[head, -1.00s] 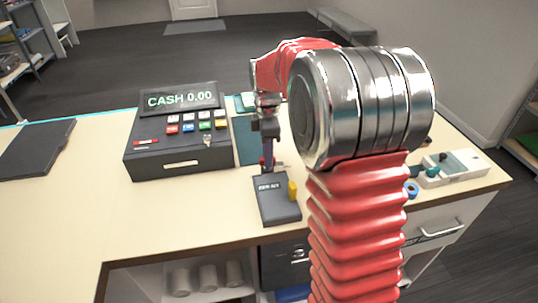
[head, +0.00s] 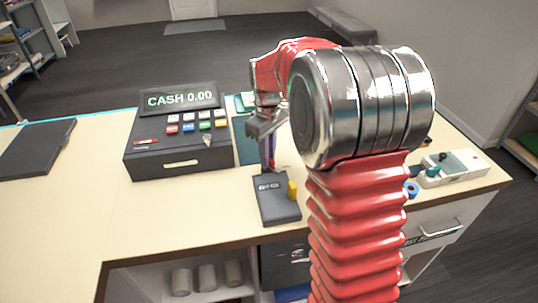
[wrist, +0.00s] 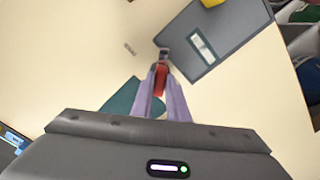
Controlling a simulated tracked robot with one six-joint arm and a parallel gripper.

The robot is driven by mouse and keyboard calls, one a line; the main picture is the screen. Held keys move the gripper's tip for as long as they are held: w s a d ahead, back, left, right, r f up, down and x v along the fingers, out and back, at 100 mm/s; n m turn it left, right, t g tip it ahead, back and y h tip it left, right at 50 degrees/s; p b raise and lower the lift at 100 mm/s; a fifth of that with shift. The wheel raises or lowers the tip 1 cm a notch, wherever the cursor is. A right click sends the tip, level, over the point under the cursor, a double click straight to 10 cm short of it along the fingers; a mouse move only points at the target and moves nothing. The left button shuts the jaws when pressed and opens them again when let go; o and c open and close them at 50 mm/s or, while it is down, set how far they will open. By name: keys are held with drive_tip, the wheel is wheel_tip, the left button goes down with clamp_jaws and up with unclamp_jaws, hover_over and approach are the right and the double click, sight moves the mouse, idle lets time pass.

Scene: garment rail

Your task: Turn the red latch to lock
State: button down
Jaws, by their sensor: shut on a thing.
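The red latch (wrist: 160,78) shows in the wrist view between the tips of my gripper's two fingers, beside a corner of a dark grey box (wrist: 225,35). My gripper (wrist: 161,92) is shut on the latch. In the head view the dark grey box (head: 277,207) lies on the counter with a small pale label and a yellow piece (head: 292,190) on its right side. There my gripper (head: 268,166) points down at the box's far edge, and the latch is mostly hidden by the fingers.
A cash register (head: 180,145) stands left of my gripper. A dark flat pad (head: 38,148) lies at the far left of the counter (head: 95,200). A white device (head: 455,167) and a blue ring (head: 411,189) lie to the right. A teal sheet lies behind the gripper.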

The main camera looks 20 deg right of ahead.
drive_tip(key=m, duration=0.4)
drive_tip(key=shift+w+a, duration=0.15)
drive_tip(key=shift+r+m, duration=0.1)
drive_tip(key=shift+m, duration=1.7)
drive_tip(key=c, duration=1.7)
unclamp_jaws()
wheel_tip(320, 180, up, 14)
drive_tip(key=shift+f, duration=0.2)
